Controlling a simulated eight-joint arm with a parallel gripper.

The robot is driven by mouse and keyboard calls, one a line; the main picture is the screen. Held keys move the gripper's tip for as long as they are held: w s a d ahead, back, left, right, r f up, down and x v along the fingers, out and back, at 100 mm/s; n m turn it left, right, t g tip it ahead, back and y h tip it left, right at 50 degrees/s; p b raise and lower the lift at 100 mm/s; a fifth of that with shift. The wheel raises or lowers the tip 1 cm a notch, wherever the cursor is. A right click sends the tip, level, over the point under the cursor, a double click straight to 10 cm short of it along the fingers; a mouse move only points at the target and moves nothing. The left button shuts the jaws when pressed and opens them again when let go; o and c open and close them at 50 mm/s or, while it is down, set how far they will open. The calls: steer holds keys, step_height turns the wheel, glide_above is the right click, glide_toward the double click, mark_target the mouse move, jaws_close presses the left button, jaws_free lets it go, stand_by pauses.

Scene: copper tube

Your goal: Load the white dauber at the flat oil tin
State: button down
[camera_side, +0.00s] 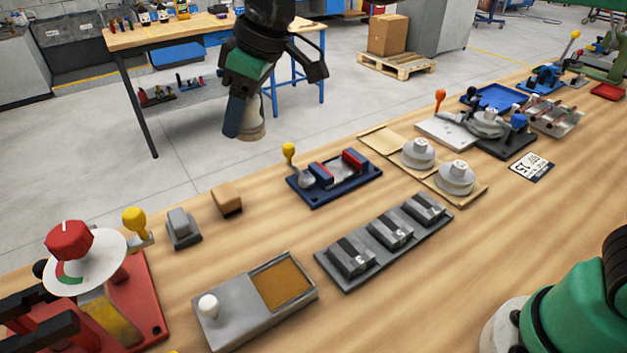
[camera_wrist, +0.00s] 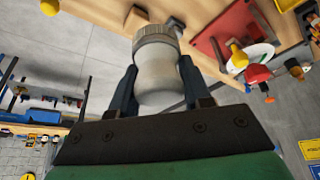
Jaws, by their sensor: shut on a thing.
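The white dauber (camera_side: 249,125) is a pale, round-bodied piece. In the wrist view it shows as a whitish body (camera_wrist: 157,82) with a ribbed grey end pointing away from my gripper. My gripper (camera_side: 238,112) is shut on it, with one dark finger on each side in the wrist view. It is held in the air beyond the far edge of the bench in the side picture. The flat oil tin (camera_side: 235,306) lies at the front of the bench, with an amber-brown open area on its right and a white knob on its grey left part. The dauber is well apart from it.
Near the tin are a grey block rack (camera_side: 385,240), a navy tray (camera_side: 335,180) with a yellow knob, a tan block (camera_side: 227,200) and a grey block (camera_side: 182,228). A red fixture (camera_side: 140,300) with a dial stands at left. Bare wood separates several of these.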

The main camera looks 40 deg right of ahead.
steer(key=c, duration=0.9)
jaws_free()
steer(key=c, duration=0.6)
steer(key=shift+s+a+f+n+g+y, duration=0.25)
steer(key=shift+s+a+f+n+g, duration=0.3)
steer(key=shift+s+f+n, duration=1.7)
steer(key=shift+s+a+f+n+g+y, duration=0.2)
steer(key=shift+s+a+f+n+g, duration=0.75)
steer(key=shift+f, duration=2.55)
steer(key=shift+s+a+f+n+g+y, duration=0.1)
steer(key=shift+s+a+f+n+y, duration=0.15)
steer(key=shift+s+f+n, duration=1.65)
